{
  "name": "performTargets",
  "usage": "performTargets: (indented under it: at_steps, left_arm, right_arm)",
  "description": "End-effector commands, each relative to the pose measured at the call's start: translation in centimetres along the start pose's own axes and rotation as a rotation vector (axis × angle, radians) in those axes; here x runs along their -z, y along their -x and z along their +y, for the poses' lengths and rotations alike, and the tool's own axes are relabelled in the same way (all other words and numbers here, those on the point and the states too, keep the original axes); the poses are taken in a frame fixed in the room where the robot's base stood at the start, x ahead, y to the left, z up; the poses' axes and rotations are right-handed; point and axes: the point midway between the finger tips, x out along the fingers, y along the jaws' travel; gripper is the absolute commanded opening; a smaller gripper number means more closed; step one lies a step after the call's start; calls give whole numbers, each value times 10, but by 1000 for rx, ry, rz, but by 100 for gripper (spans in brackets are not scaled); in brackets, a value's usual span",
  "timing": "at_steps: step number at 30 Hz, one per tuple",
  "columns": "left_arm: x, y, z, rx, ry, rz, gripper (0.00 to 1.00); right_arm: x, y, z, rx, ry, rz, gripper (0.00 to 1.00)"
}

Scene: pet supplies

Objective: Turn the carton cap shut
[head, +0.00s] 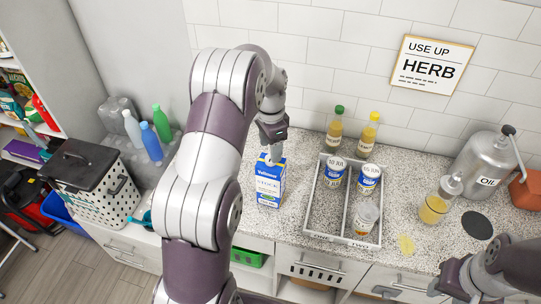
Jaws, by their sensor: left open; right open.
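A blue and white carton (269,190) stands upright on the speckled counter, left of a divided tray. My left gripper (272,152) points down right above the carton's top and is open. Its fingers cover the cap, so I cannot see the cap clearly or tell whether the fingers touch it. My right gripper (448,290) is open at the lower right, in front of the counter and far from the carton.
The tray (309,208) right of the carton holds two blue-labelled cans and a jar. Two yellow bottles (335,128) stand behind it. A metal oil can (484,165) and an oil bottle (437,203) stand further right. My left arm hides the counter left of the carton.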

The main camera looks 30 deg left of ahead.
Motion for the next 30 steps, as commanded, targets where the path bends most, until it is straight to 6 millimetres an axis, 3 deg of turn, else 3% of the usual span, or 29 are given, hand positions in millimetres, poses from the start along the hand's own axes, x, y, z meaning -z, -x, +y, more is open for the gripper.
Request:
performTargets:
  at_steps: [1,2,6,9,30]
  left_arm:
    - [1,8,-1,6,0,5,61]
    - [0,22,-1,4,0,4,61]
    - [0,71,0,-1,0,0,61]
    - [0,86,0,-1,0,-1,61]
    - [1,91,-2,7,45,6,61]
  right_arm:
    - [-1,-11,0,0,0,0,43]
    - [-1,-7,0,0,0,-2,43]
    - [4,30,0,0,0,0,43]
    - [6,44,0,0,0,1,43]
    - [6,48,0,0,0,0,43]
